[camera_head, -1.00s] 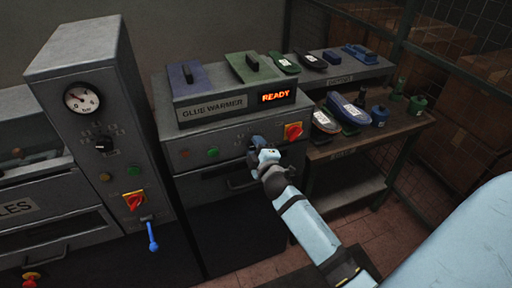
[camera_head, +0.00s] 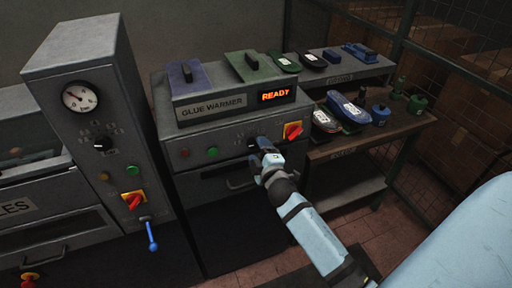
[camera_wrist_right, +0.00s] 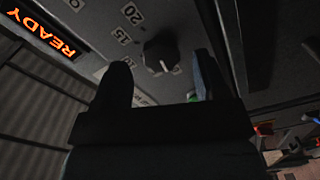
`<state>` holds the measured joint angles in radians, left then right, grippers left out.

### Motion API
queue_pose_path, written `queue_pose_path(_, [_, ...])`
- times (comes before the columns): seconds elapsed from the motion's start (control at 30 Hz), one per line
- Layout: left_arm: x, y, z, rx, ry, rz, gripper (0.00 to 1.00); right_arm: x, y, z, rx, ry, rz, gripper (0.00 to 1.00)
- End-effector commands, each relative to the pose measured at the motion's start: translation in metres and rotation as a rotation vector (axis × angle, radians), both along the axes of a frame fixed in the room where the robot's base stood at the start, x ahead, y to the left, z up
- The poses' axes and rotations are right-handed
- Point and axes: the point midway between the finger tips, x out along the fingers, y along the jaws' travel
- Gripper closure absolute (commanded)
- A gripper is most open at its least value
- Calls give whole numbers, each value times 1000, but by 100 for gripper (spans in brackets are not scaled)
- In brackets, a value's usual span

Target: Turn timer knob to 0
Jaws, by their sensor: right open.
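The timer knob (camera_wrist_right: 162,52) is dark and round with a white pointer line. It sits on the grey front panel of the glue warmer (camera_head: 215,140), with a printed scale around it; 15 and 20 are legible. In the wrist view my right gripper (camera_wrist_right: 160,82) is open. Its two dark fingers lie on either side of the knob's position, and the knob stands beyond them, not gripped. In the head view my right gripper (camera_head: 259,143) is at the panel, left of the red switch, and largely hides the knob. My left gripper is out of view.
An orange READY display (camera_head: 275,96) is above the knob. A red switch on a yellow plate (camera_head: 292,131) is close to the right, and a drawer handle (camera_head: 240,183) is below. The machine on the left has another black knob (camera_head: 101,145).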

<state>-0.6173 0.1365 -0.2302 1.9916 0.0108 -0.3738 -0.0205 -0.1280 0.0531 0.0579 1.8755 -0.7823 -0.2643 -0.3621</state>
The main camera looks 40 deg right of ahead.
Motion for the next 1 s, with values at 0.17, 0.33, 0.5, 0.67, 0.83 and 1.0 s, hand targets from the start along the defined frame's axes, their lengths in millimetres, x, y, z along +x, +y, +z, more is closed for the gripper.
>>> queue_pose_path(0.17, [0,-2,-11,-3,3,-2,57,-43,10,-4,1,1,0,34])
queue_pose_path(0.33, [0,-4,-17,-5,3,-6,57,-78,18,-3,1,1,-1,34])
queue_pose_path(0.5, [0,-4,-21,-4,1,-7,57,-99,23,-2,1,0,-1,34])
queue_pose_path(0.67, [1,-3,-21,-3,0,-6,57,-106,25,0,0,-1,-1,34])
queue_pose_path(0.83, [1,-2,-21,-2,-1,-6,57,-107,25,0,0,-1,0,34])
queue_pose_path(1.0, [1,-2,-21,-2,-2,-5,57,-106,25,0,-1,-1,0,34])
